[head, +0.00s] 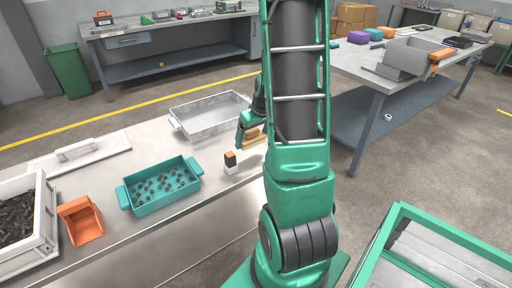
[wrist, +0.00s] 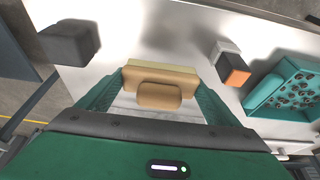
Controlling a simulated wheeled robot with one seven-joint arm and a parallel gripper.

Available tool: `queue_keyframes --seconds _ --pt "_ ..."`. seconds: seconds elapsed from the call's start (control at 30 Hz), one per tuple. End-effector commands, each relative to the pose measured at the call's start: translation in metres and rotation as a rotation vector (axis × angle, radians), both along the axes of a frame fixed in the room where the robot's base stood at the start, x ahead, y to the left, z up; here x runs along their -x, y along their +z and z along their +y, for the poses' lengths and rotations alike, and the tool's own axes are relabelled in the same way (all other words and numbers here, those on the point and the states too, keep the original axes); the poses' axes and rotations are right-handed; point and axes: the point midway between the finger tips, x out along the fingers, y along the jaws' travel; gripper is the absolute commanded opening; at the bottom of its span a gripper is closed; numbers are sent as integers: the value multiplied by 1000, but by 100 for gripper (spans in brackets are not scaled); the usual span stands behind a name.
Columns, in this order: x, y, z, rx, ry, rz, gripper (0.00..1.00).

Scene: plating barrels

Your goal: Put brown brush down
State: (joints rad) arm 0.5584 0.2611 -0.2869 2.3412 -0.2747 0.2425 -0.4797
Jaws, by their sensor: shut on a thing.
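The brown brush (wrist: 158,92) has a tan wooden back and a paler strip along its far edge. It lies between the two green fingers of my gripper (wrist: 160,84), which is shut on it. In the head view my gripper (head: 247,130) is low over the right part of the near metal table (head: 150,240), and the brush (head: 254,137) shows only partly beside my arm. I cannot tell whether the brush touches the table top.
A small white block with an orange and black top (head: 231,161) stands close to the brush. A grey metal tray (head: 190,124) lies behind, a teal tray of small parts (head: 160,204) to the left. An orange scoop (head: 80,220) and white crate (head: 42,235) are farther left.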

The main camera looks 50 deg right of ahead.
Motion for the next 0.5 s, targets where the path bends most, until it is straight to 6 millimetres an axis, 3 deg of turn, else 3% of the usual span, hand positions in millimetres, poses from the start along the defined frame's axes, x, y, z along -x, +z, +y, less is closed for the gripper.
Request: queue_keyframes --seconds 0.2,0.33,0.5 --pt "7 -16 -26 -2 -2 0 50" --pt "7 -22 -28 -1 0 0 50" --pt "7 -46 -28 -2 -1 3 50"
